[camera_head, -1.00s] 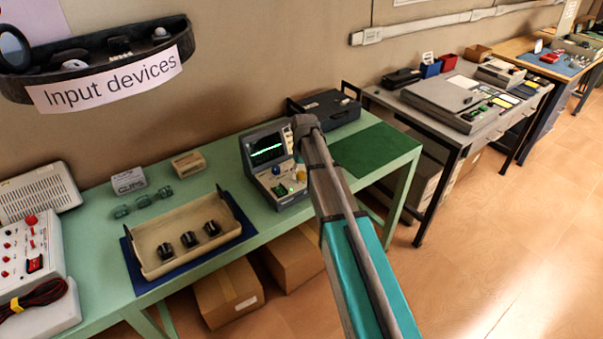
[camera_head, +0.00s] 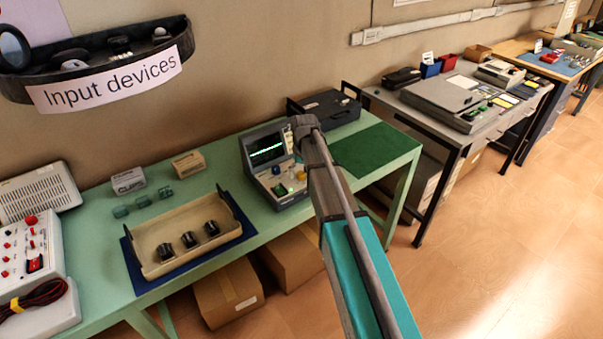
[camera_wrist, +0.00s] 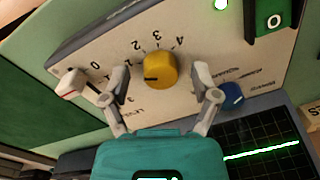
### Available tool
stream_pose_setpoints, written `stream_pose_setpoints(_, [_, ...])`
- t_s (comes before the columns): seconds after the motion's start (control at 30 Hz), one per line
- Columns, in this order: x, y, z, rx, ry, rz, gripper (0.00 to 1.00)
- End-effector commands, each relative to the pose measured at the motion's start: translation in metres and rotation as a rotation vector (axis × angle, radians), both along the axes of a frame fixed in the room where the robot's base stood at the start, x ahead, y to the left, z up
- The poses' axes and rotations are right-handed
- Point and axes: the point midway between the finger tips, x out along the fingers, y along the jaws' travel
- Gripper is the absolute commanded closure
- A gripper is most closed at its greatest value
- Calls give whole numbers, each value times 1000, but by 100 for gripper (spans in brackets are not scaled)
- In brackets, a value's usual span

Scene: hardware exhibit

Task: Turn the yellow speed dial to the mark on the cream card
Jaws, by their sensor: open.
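The yellow dial (camera_wrist: 159,70) sits on the pale panel of a small console with a screen, on the green table. Its black pointer line is at its left side in the wrist view. I cannot pick out a separate cream card with a mark for certain.
A blue knob (camera_wrist: 231,96) lies close to the right finger. In the head view a cream tray (camera_head: 155,267) with black knobs stands to the left, and a green mat (camera_head: 375,150) lies to the right.

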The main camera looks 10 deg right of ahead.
Motion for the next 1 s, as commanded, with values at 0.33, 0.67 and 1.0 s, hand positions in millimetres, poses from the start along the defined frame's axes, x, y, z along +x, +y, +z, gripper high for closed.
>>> stream_pose_setpoints(0.33, [0, 0, 0, 0, -1, -228, 22])
stream_pose_setpoints(0.67, [-1, 1, 0, 0, -1, -445, 22])
stream_pose_setpoints(1.0, [-1, 0, 25, 0, 0, -506, 22])
